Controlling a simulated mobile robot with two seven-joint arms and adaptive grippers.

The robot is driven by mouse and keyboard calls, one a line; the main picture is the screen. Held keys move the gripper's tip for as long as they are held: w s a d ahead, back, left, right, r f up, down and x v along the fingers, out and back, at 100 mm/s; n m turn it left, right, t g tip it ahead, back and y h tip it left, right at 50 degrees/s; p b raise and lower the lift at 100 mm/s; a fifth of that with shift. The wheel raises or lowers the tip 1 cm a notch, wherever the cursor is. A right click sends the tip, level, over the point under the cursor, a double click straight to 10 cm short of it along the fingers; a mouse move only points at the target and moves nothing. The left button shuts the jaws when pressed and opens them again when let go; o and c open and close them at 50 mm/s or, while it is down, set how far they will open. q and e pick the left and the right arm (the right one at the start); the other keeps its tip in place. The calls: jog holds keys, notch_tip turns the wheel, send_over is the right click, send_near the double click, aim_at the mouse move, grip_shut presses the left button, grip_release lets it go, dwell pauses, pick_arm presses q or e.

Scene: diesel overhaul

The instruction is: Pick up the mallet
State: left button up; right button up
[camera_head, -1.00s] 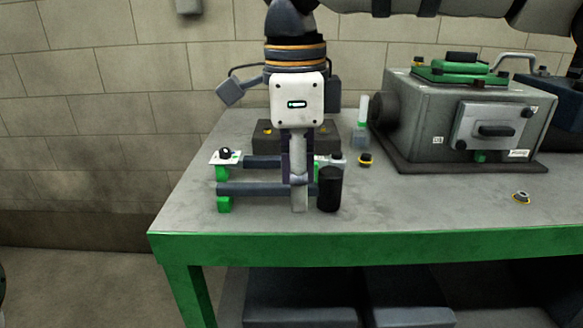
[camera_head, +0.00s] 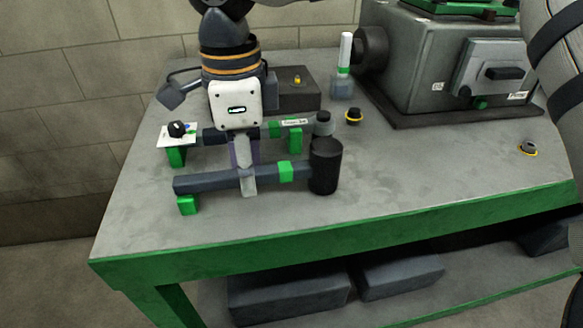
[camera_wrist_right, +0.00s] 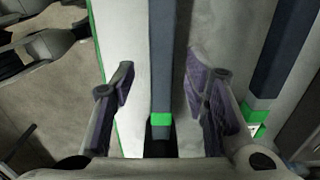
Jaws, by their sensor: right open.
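The mallet has a dark bar-like handle (camera_head: 205,184) and a black cylindrical head (camera_head: 325,168) at its right end. It lies along the front of the bench on green supports. My right gripper (camera_head: 248,186) points down over the handle, with one finger on its near side. In the right wrist view, the handle (camera_wrist_right: 163,55) runs between the two open purple-padded fingers of the right gripper (camera_wrist_right: 160,78), with visible gaps on both sides. The left gripper is out of view.
A second dark bar (camera_wrist_right: 285,50) lies parallel behind the mallet. A white card with a black knob (camera_head: 177,130) is at left. A dark box (camera_head: 298,93), a bottle (camera_head: 343,70) and a large grey machine (camera_head: 425,65) stand behind. The bench's front right is mostly clear.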

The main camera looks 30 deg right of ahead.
jog(key=shift+f, duration=0.8)
jog(key=shift+w+r, duration=0.1)
grip_shut()
jog(key=shift+r, duration=0.35)
notch_tip(320, 180, up, 3)
jog(key=shift+r, duration=0.1)
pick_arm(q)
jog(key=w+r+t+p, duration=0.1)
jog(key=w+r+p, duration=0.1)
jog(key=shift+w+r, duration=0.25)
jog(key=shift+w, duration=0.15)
pick_arm(e)
jog(key=s+r, duration=0.9)
jog(key=s, duration=0.5)
jog(key=shift+d, duration=0.3)
